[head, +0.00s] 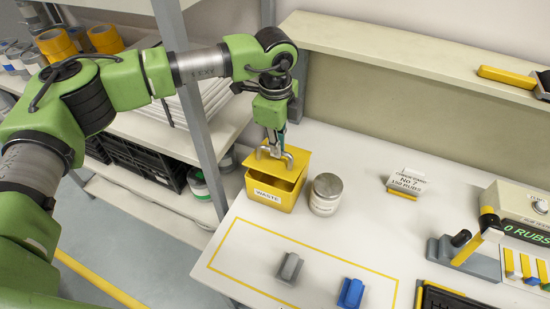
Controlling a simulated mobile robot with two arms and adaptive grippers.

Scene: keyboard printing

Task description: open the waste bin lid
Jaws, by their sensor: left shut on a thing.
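The yellow waste bin (267,193), labelled WASTE, stands at the left end of the white table. Its yellow lid (268,163) is tilted up, and a dark gap shows between the lid and the bin's front rim. My left gripper (277,147) points down at the top of the lid and is shut on the lid's grey handle (288,160). The fingertips are small in the picture, and the exact grip is partly hidden. My right gripper is not in view.
A lidded metal can (326,194) stands close to the bin's right. Grey (290,267) and blue (351,293) blocks sit farther front. A shelf post (195,90) rises at the left. A small sign (406,184) stands right, with clear table between.

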